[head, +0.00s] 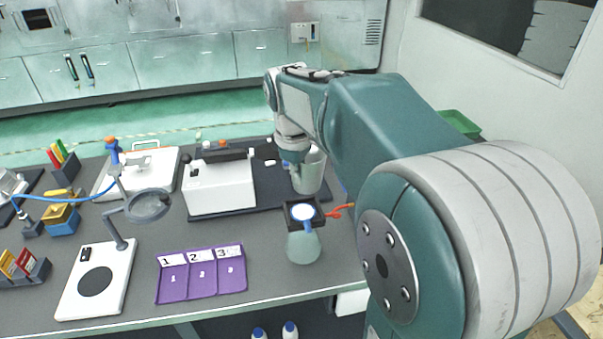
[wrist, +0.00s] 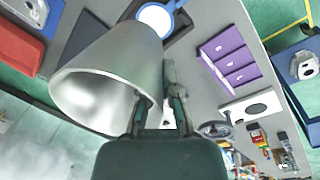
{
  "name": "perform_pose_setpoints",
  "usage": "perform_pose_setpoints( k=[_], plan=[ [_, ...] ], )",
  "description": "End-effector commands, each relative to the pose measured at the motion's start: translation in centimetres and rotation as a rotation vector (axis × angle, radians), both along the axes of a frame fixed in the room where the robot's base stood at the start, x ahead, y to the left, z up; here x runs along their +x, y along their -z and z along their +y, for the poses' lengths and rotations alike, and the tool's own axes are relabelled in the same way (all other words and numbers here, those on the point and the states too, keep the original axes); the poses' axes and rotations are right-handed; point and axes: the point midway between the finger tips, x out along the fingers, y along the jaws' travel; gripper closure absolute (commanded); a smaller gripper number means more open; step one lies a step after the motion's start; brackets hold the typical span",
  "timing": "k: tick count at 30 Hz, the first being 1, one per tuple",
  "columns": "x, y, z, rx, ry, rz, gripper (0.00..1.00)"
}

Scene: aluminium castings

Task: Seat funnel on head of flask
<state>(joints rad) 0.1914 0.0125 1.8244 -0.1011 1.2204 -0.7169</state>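The funnel (wrist: 110,75) is a smooth silvery cone. In the wrist view its wide mouth faces down-left and its narrower part points up. My gripper (wrist: 158,100) has its fingers at the funnel's wide-end wall and appears shut on it; the exact contact is partly hidden. In the head view the funnel (head: 313,172) hangs under my gripper (head: 290,160), behind the flask. The flask (head: 304,247) is a pale green cone standing on the bench. A dark square collar and a white disc with a blue rim are at its head, also visible in the wrist view (wrist: 157,18). Funnel and flask look apart.
A white boxy instrument (head: 220,186) stands on a dark mat left of the funnel. A red clamp (head: 339,210) is beside the flask's head. A purple numbered tray (head: 201,274) and a white magnifier stand (head: 97,280) lie to the left. Grey bench is clear around the flask's left.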

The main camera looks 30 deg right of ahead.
Motion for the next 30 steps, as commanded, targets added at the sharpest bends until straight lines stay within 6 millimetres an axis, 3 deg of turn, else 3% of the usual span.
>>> perform_pose_setpoints(
  k=[18, 30],
  plan=[
    [0.0, 4.9, -0.2, 0.002, -0.001, 0.000, 1.00],
    [0.0, 5.6, -0.1, 0.002, -0.001, -0.001, 1.00]
  ],
)
